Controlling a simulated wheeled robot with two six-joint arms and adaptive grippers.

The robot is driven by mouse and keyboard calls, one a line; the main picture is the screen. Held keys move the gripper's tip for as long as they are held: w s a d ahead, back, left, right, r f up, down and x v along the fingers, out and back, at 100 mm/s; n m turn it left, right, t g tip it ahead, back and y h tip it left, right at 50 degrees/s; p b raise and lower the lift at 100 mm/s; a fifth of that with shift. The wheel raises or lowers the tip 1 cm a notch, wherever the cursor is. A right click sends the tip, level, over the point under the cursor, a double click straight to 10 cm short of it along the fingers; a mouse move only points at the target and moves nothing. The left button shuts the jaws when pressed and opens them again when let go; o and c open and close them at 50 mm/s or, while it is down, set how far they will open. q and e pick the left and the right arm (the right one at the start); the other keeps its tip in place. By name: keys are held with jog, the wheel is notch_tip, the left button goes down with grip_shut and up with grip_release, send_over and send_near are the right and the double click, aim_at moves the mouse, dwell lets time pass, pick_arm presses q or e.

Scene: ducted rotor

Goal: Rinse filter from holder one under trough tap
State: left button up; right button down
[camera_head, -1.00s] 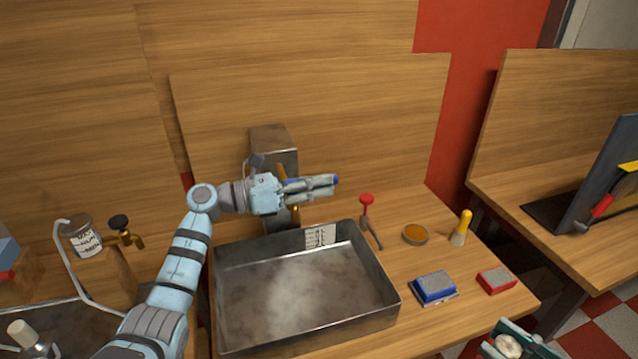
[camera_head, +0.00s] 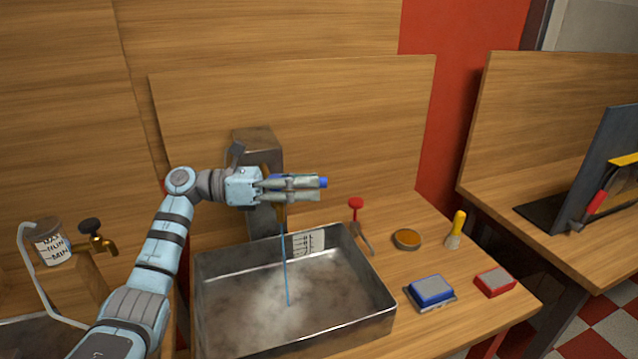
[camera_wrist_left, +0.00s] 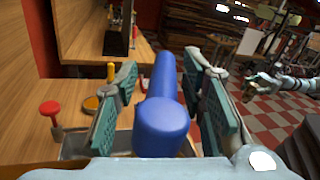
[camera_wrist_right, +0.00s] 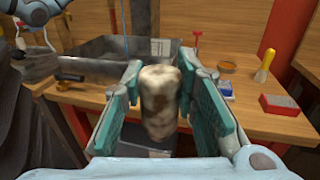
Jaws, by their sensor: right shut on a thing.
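A mottled brown-and-cream filter (camera_wrist_right: 160,103) sits between the fingers of my right gripper (camera_wrist_right: 162,112), which is shut on it, away from the trough. My right gripper also shows at the right of the left wrist view (camera_wrist_left: 268,86). My left gripper (camera_head: 292,187) is at the trough tap, its fingers apart on either side of the blue tap lever (camera_wrist_left: 162,115); it looks open. A thin blue water stream (camera_head: 284,265) falls from the tap into the grey metal trough (camera_head: 385,322). My left gripper hides part of the tap.
Right of the trough stand a red-topped tool (camera_head: 356,204), a round orange-brown dish (camera_head: 407,239), a yellow-handled brush (camera_head: 457,230), a blue block (camera_head: 431,290) and a red block (camera_head: 495,282). A brass tap (camera_head: 97,240) is at the left.

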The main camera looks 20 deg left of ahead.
pick_arm(q)
jog(key=v, duration=1.2)
